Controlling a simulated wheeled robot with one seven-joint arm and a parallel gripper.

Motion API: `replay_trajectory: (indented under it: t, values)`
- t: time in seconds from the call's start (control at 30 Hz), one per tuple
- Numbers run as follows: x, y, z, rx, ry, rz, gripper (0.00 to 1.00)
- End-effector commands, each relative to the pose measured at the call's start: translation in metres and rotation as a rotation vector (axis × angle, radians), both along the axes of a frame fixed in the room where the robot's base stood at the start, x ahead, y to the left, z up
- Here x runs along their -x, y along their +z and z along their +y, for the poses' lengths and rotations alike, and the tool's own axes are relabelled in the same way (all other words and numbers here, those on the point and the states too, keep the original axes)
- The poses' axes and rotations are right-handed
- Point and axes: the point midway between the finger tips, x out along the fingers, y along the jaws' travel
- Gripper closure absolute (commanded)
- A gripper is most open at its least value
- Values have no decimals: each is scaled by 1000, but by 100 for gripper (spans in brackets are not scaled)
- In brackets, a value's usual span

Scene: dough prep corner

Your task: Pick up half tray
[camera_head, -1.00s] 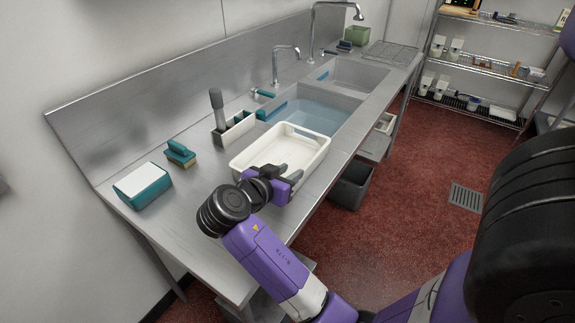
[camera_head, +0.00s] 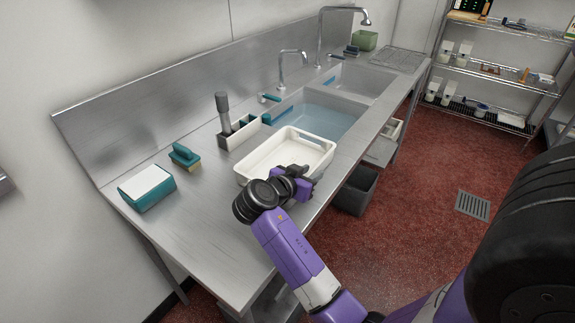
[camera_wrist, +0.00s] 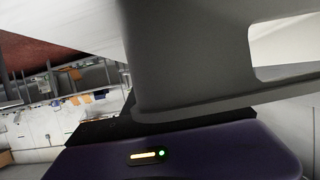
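The half tray is a shallow cream-white rectangular tray (camera_head: 268,157) lying flat and empty on the steel counter, in front of the sinks. My wrist hides part of the tray's near side.
A dark-handled tool stands in a white caddy (camera_head: 246,133) behind the tray. A teal brush (camera_head: 185,156) and a teal box with a white top (camera_head: 147,186) are at left. A water-filled sink (camera_head: 318,115) lies beyond. The counter's front edge (camera_head: 313,213) is close by.

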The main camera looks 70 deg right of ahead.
Motion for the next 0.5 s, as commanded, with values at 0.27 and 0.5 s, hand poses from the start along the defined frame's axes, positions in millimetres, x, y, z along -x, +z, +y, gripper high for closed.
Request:
replay_trajectory:
  t: [0.27,0.5]
  values:
    - [0,-1,-1,0,1,0,78]
    - [0,0,-1,0,1,0,100]
